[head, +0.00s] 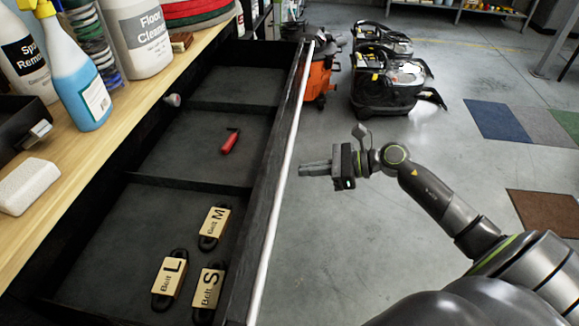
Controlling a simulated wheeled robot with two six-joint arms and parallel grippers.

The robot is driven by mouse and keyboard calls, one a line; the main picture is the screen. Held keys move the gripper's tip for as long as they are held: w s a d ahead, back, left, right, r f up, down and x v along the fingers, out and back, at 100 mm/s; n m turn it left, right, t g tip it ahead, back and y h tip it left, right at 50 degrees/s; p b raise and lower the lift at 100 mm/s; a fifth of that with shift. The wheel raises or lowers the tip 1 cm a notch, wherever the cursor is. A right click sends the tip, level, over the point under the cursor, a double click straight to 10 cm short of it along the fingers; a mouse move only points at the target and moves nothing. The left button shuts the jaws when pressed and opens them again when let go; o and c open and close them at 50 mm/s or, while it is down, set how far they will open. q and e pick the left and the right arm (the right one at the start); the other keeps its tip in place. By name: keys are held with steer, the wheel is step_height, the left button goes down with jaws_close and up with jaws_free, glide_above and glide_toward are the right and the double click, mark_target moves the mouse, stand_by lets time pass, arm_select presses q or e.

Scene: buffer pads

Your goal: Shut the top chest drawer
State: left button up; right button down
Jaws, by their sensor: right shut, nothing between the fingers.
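The top chest drawer (150,215) is pulled out, and its black inside is open to view. Its front panel (268,225), with a pale outer edge, runs up the middle of the head view. My right gripper (303,170) is to the right of this panel, on its outer side, with its fingers pointing left at it. The fingers are shut and empty. The tips look very near the panel, but I cannot tell whether they touch it. My left gripper is not in view.
Bottles, such as a blue spray bottle (80,75), stand on the wooden top (110,135). Black machines (390,85) stand on the floor beyond.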

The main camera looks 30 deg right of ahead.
mark_target(276, 170)
steer(key=w+a, duration=0.1)
steer(key=a, duration=0.1)
steer(key=w+a, duration=0.2)
steer(key=shift+f+p, duration=0.1)
steer(key=shift+p, duration=0.3)
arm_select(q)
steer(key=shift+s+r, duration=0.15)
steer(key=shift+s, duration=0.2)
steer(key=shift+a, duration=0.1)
arm_select(e)
steer(key=shift+a, duration=0.1)
